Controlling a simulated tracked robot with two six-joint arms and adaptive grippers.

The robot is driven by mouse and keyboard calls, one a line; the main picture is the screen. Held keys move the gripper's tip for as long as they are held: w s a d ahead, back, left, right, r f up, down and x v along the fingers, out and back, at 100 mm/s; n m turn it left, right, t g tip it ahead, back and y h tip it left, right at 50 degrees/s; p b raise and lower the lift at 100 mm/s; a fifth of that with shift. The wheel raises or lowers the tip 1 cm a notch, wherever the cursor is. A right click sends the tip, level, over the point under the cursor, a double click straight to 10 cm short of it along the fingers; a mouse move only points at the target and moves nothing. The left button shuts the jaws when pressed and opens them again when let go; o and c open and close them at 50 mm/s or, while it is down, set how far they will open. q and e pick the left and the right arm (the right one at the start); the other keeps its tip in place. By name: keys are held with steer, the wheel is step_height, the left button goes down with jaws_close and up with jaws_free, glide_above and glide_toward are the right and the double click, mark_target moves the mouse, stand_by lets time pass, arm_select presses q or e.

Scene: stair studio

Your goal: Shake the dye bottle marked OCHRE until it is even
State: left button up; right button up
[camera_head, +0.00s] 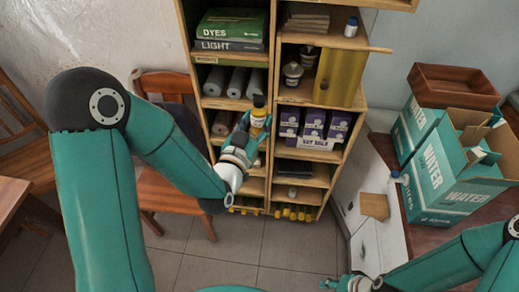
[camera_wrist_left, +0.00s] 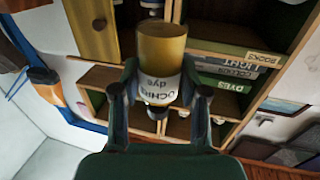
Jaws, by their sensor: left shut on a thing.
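The dye bottle marked OCHRE (camera_head: 258,118) is held upright in front of the shelf, with its dark cap on top. In the left wrist view the bottle (camera_wrist_left: 160,48) shows an ochre body and a white label reading "OCHRE dye", upside down in that picture. My left gripper (camera_head: 250,127) is shut on the bottle, with one finger on each side of it in the left wrist view (camera_wrist_left: 160,78).
A wooden shelf unit (camera_head: 270,185) stands behind the bottle with books (camera_head: 232,24), purple boxes (camera_head: 313,125) and jars. Its yellow door (camera_head: 340,77) is at the upper right. A chair (camera_head: 163,195) stands left of it. WATER cartons (camera_head: 440,185) are at the right.

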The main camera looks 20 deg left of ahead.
mark_target(257, 114)
arm_select(q)
step_height(257, 114, up, 3)
steer(key=shift+f, duration=0.1)
steer(key=shift+s+d, duration=0.1)
steer(key=shift+s, duration=0.05)
step_height(257, 114, down, 14)
step_height(257, 114, up, 14)
steer(key=shift+r, duration=0.15)
step_height(257, 114, down, 14)
steer(key=shift+f, duration=0.2)
